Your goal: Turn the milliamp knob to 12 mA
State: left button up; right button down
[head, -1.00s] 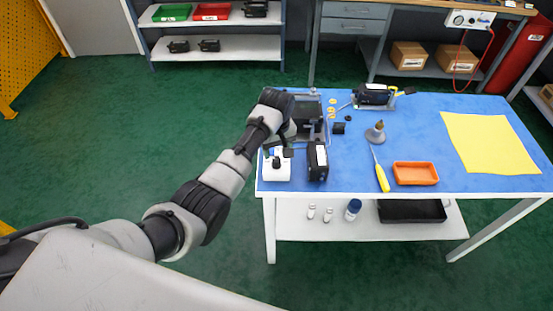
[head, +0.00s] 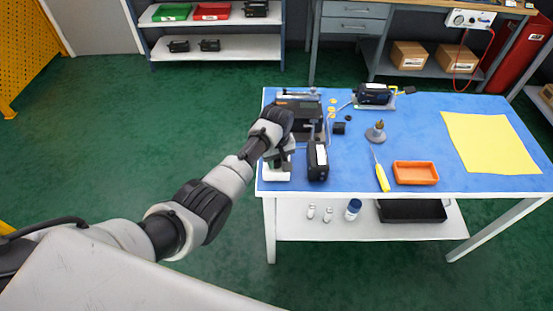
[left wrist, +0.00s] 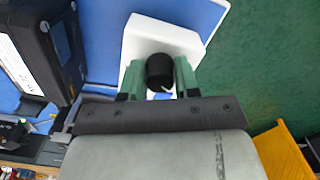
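The milliamp knob (left wrist: 160,72) is a black round knob on a white box (left wrist: 135,45). In the head view the white box (head: 276,174) stands at the left front corner of the blue table, with its knob hidden under my gripper. My left gripper (left wrist: 160,78) is over the box, its two green fingers on either side of the knob. The fingers look open around it; whether they touch it is hard to see. The left gripper also shows in the head view (head: 279,158). My right gripper is not in view. No scale or reading can be made out.
A black device (head: 318,161) stands close to the right of the white box. A grey-black unit (head: 300,115) is behind it. A yellow screwdriver (head: 382,178), an orange tray (head: 415,173) and a yellow sheet (head: 490,143) lie further right.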

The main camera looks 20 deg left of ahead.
pick_arm(q)
jog(key=shift+r+m+p, duration=0.1)
jog(key=shift+m+p, duration=0.2)
jog(key=shift+m, duration=0.1)
jog(key=shift+c, duration=0.3)
jog(key=shift+m+p, duration=0.35)
jog(key=shift+m, duration=0.25)
jog(key=m+p, duration=0.1)
jog(key=m, duration=0.1)
jog(key=shift+m, duration=0.3)
jog(key=m, duration=0.3)
jog(key=shift+m+p, duration=0.3)
jog(key=shift+p, duration=0.1)
jog(key=shift+m, duration=1.9)
jog(key=o, duration=0.9)
